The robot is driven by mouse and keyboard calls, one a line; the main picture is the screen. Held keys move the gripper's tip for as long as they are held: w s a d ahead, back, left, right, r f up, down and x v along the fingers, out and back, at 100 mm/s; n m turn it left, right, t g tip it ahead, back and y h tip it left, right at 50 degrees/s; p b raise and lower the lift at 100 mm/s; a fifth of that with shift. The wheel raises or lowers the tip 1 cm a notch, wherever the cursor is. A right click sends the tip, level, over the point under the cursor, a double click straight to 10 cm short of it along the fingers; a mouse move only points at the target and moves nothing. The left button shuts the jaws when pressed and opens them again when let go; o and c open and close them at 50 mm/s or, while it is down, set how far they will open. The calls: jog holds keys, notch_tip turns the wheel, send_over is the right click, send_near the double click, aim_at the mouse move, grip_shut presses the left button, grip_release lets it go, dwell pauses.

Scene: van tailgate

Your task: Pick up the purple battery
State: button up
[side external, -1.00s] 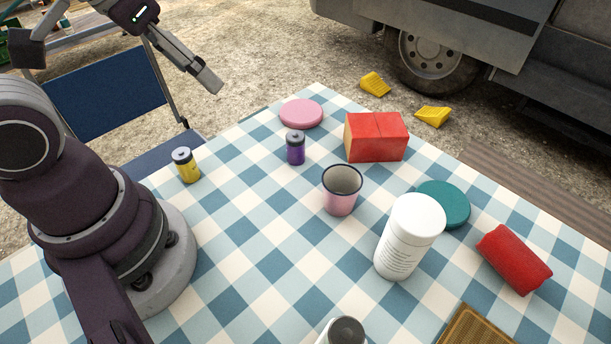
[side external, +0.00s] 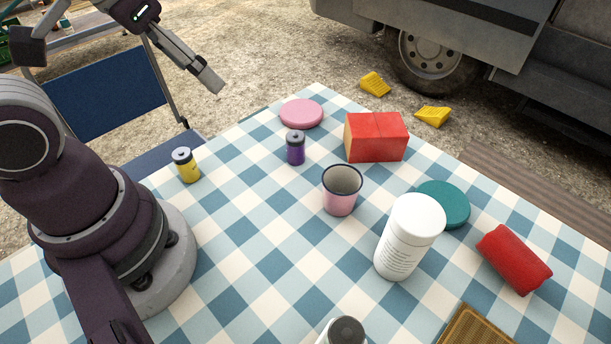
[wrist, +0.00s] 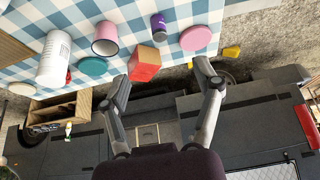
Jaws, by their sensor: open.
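The purple battery (side external: 295,148) stands upright on the checked tablecloth, between the pink disc and the pink mug. In the wrist view the purple battery (wrist: 159,25) shows near the top, beyond my fingertips. My gripper (side external: 212,82) is in the air at the upper left of the side view, above and behind the battery and well apart from it. In the wrist view my gripper (wrist: 163,82) has its two fingers spread wide, with nothing between them.
A yellow battery (side external: 187,166), pink disc (side external: 301,113), red block (side external: 376,138) and pink mug (side external: 341,192) stand around the battery. A white bottle (side external: 407,238), teal disc (side external: 443,204) and red roll (side external: 513,260) are further right. A blue chair (side external: 105,105) is beside the table.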

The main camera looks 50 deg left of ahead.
jog(key=w+m+g, duration=0.2)
jog(key=w+m, duration=0.4)
jog(key=m+g, duration=0.4)
jog(key=m, duration=0.5)
send_over(295, 134)
notch_tip(295, 134, down, 11)
jog(key=shift+s+r, duration=0.1)
jog(key=shift+s, duration=0.05)
notch_tip(295, 134, down, 9)
jog(key=shift+f, duration=0.2)
grip_shut()
